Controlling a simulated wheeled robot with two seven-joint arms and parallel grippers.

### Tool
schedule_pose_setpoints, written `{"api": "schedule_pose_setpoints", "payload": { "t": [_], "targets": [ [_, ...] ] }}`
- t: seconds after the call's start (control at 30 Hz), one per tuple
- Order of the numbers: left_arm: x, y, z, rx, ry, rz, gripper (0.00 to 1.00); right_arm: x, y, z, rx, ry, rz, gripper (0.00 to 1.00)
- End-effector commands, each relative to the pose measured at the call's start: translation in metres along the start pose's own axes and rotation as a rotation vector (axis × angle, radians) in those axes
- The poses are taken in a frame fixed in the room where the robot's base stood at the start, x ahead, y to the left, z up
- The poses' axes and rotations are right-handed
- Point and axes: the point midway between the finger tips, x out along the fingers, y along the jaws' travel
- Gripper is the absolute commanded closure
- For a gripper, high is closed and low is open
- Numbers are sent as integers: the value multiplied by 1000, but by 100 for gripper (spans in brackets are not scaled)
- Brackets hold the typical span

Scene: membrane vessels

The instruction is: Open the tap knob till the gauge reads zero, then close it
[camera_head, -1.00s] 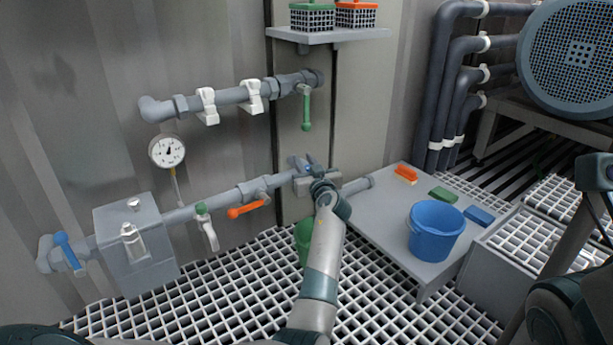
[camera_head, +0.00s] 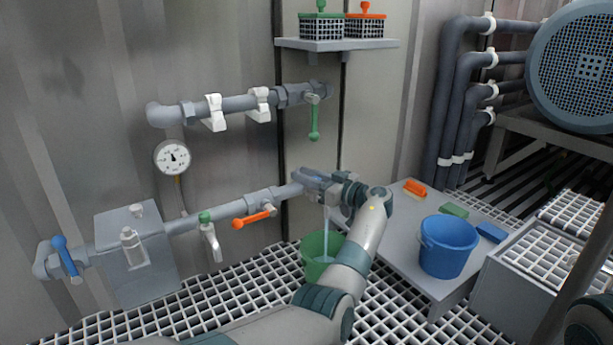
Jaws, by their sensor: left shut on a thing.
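My left gripper (camera_head: 322,184) is at the right end of the lower pipe (camera_head: 230,209) and is shut on the tap knob there, which its jaws mostly hide. A thin pale stream of water (camera_head: 326,236) falls below the gripper into a green bucket (camera_head: 314,262) on the grating. The round white gauge (camera_head: 172,158) hangs on the wall at the left; its needle points roughly upward, and its numbers are too small to read. My right gripper is not in view.
The lower pipe also carries an orange lever (camera_head: 252,219), a green-topped white tap (camera_head: 208,236) and a blue lever (camera_head: 65,256). A green lever (camera_head: 314,118) hangs above. A blue bucket (camera_head: 446,246) and several brushes stand on the right-hand bench (camera_head: 402,262).

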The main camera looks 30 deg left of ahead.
Motion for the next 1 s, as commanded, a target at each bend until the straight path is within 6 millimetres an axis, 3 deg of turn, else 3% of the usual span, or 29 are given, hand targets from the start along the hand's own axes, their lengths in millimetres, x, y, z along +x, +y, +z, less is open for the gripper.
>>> {"api": "schedule_pose_setpoints", "payload": {
  "t": [0.5, 1.0],
  "targets": [
    [0, -6, 1, 3, -1, -155, 99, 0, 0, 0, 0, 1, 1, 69],
    [0, -8, 2, 1, -3, -193, 99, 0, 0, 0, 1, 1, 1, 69]
  ]
}}
